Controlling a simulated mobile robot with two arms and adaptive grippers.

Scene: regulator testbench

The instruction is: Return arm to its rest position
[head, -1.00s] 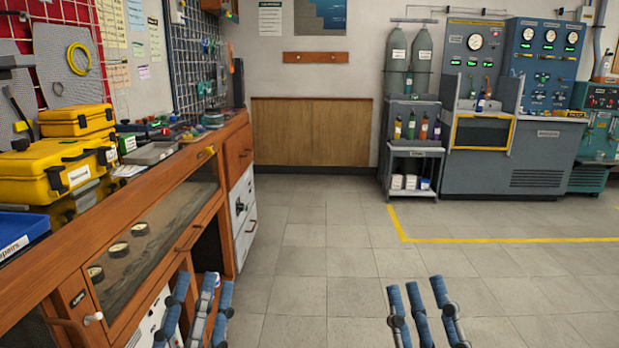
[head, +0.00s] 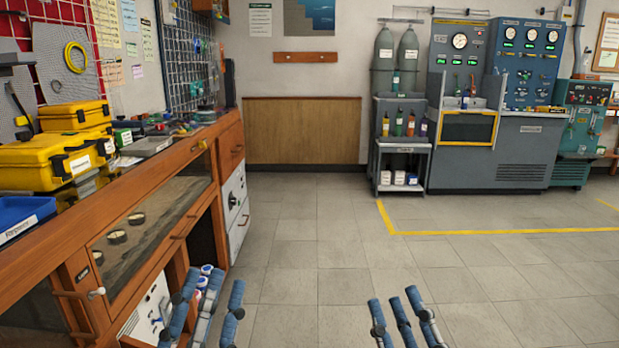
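My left gripper (head: 208,288) shows at the bottom of the head view, in front of the wooden workbench's open lower part. Its blue fingers point up and stand apart, with nothing seen held between them. My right gripper (head: 397,300) is at the bottom, right of the middle, over bare floor. Its blue fingers are also spread and appear empty. Most of both arms is cut off by the bottom edge.
The wooden workbench (head: 60,270) fills the left side, with yellow cases (head: 60,160) and a blue bin (head: 22,212) on it. A grey cart (head: 403,160) and test bench (head: 490,160) stand at the back right. The middle floor is clear.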

